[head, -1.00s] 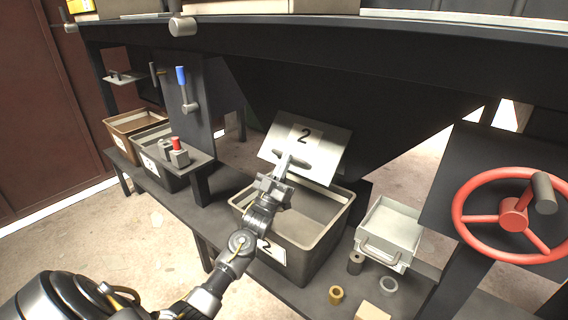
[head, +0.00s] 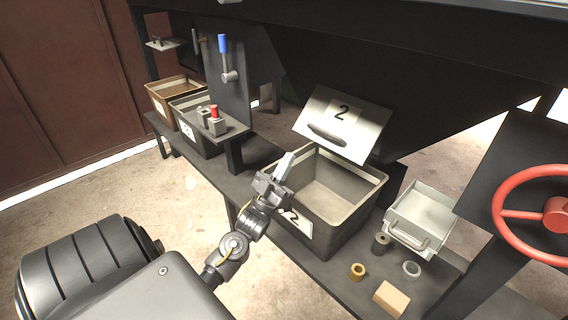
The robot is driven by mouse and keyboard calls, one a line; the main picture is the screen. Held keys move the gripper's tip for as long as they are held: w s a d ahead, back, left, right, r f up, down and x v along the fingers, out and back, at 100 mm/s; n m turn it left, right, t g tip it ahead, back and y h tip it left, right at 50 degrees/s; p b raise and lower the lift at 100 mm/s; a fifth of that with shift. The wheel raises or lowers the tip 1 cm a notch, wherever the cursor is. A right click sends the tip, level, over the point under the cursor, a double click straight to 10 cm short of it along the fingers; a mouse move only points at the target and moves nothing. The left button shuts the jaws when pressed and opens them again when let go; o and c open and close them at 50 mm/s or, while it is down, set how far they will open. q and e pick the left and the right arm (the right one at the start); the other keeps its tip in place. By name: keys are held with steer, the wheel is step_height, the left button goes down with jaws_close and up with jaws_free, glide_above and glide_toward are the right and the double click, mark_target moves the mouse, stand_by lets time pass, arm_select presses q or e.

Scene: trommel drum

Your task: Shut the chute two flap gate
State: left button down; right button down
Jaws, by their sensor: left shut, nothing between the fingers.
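The chute two flap gate (head: 364,131) is a pale metal plate marked 2 with a dark bar handle (head: 328,135) near its lower left edge. It hangs tilted outward from the dark chute, above the rear of the grey bin labelled 2 (head: 372,190). My left gripper (head: 288,163) is shut and empty, at the bin's front left rim, left of and below the handle and apart from it. My right gripper is not in view.
A blue-handled lever (head: 223,58) and a red button (head: 214,111) stand at left. A metal tray (head: 425,212) and small loose parts, including a brass ring (head: 357,271), lie right of the bin. A red handwheel (head: 508,188) is at far right.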

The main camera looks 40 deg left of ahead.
arm_select(q)
steer(key=shift+s, duration=0.5)
